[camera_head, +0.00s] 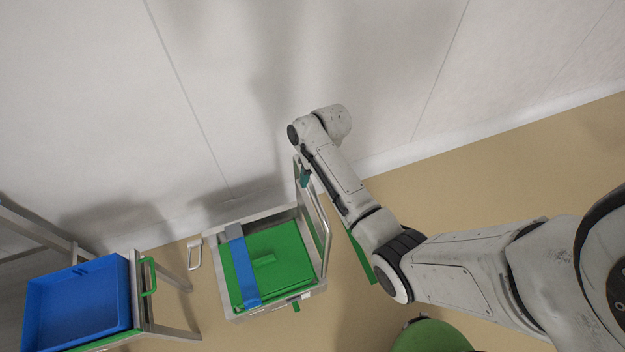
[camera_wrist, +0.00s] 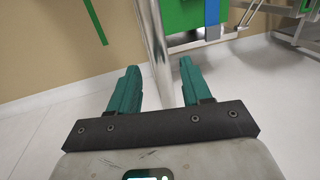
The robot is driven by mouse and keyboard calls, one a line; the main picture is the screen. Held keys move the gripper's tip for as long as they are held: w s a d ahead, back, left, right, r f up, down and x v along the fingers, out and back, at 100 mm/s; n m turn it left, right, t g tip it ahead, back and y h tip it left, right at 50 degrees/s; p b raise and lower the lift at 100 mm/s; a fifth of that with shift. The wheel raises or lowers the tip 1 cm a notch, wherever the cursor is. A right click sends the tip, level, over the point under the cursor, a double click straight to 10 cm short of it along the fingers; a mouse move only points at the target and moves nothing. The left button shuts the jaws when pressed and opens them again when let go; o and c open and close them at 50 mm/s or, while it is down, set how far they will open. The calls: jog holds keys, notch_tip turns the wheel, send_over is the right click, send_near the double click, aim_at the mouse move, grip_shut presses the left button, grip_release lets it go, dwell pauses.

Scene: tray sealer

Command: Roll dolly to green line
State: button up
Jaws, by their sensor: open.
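The dolly (camera_head: 291,299) is a low metal frame on the floor, left of my arm. A green lidded crate (camera_head: 285,245) with a blue strap (camera_head: 241,268) sits on it. Its tubular push handle (camera_head: 322,228) stands on the right side; the handle tube also shows in the wrist view (camera_wrist: 153,40). My gripper (camera_wrist: 158,68) is open, with its teal fingers on either side of the tube. In the head view my gripper (camera_head: 304,178) is at the handle's top, partly hidden by my arm. The green line (camera_head: 359,257) is a strip on the floor right of the dolly, partly behind my arm.
A metal stand with a blue tray (camera_head: 80,304) and a green handle (camera_head: 149,276) is at the lower left. A round green top (camera_head: 431,338) is at the bottom, below my arm. A pale wall (camera_head: 400,60) runs behind the dolly. Tan floor (camera_head: 450,180) is open to the right.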

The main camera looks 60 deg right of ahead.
jog(key=shift+w+a+f, duration=0.1)
jog(key=shift+f, duration=0.5)
jog(key=shift+w+a+f, duration=0.1)
jog(key=shift+f, duration=0.5)
jog(key=shift+c, duration=0.4)
grip_shut()
